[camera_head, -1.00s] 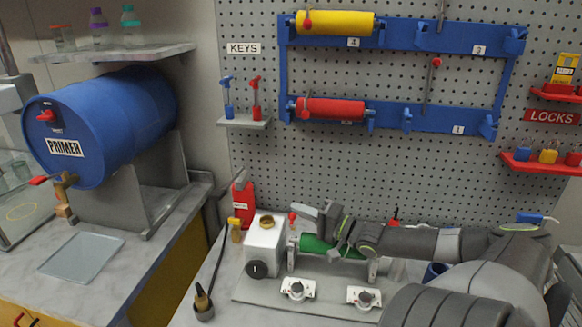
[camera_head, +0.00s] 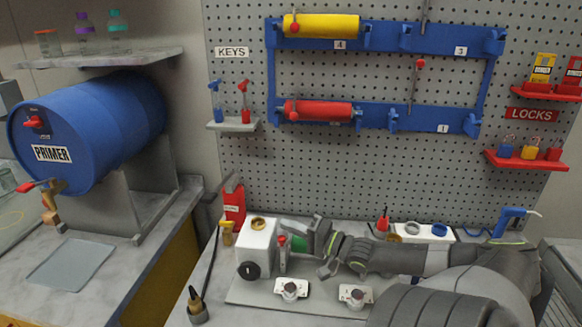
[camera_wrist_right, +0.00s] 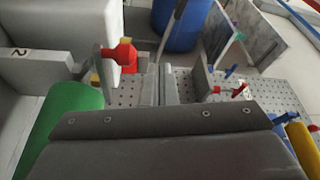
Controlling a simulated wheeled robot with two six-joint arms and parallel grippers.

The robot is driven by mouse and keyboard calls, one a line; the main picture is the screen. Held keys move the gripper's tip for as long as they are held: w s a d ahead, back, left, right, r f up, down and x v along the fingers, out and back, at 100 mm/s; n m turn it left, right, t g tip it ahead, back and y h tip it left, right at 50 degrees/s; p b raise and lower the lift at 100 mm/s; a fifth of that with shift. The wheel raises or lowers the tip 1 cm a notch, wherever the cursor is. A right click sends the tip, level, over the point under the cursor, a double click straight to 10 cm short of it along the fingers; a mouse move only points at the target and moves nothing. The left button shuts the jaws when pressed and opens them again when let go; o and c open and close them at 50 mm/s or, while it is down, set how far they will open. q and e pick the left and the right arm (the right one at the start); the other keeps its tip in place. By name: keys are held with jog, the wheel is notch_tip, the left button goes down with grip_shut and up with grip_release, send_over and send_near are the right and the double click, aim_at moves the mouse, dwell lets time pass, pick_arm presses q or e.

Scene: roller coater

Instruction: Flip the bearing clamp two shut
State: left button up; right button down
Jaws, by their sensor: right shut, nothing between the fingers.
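Bearing clamp two, with its red knob (camera_head: 282,240), is at the left end of the green roller (camera_head: 298,243), beside the white machine housing. Its lever is swung down against the bearing stand; I cannot tell whether it is fully seated. In the right wrist view the red knob (camera_wrist_right: 123,55) is left of the fingers, near a block marked 2 (camera_wrist_right: 18,53). The green roller (camera_wrist_right: 65,105) lies at lower left. My right gripper (camera_head: 310,240) is shut and empty, over the roller, apart from the knob; its fingers (camera_wrist_right: 158,85) show in the wrist view. My left gripper is out of view.
The white housing (camera_head: 257,247) has a brass cup on top. Two white knob units (camera_head: 290,290) sit on the front of the base plate. A white tray (camera_head: 422,231) and a blue-handled tool (camera_head: 508,224) lie behind my right arm. The pegboard (camera_head: 350,170) stands behind.

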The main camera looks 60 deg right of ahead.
dwell(0.5)
jog(key=s+d+f, duration=0.1)
jog(key=s+d, duration=0.1)
jog(key=s, duration=1.5)
jog(key=shift+d+f, duration=0.2)
